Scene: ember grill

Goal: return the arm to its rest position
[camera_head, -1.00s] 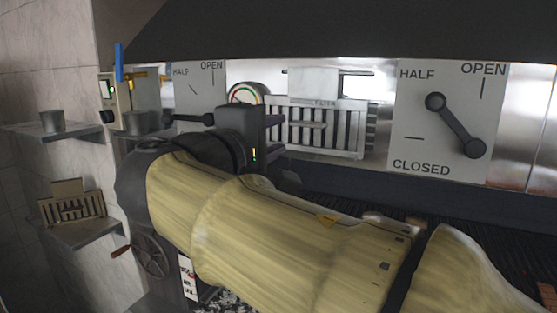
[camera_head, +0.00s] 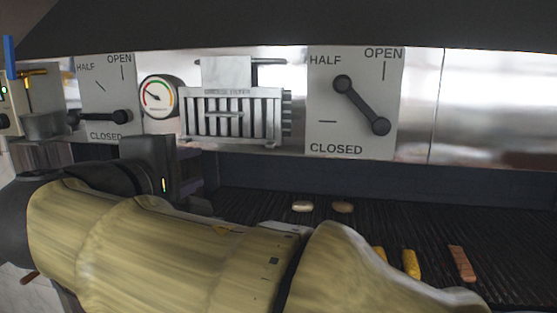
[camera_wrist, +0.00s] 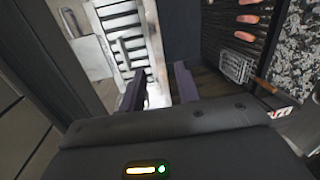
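My arm, in a pale yellow sleeve, crosses the lower left of the head view. My gripper (camera_head: 200,163) is at its far end, in front of the back panel and below the grease filter (camera_head: 228,115). In the wrist view the two dark fingers of my gripper (camera_wrist: 160,88) stand apart with nothing between them. The slatted filter (camera_wrist: 128,45) shows beyond them. My arm hides part of the grill.
Two damper dials (camera_head: 356,104) (camera_head: 104,98) and a round gauge (camera_head: 160,97) line the panel. Sausages (camera_head: 462,263), corn (camera_head: 411,264) and two patties lie on the grill grate (camera_head: 260,197). A dark hood (camera_head: 280,22) hangs above.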

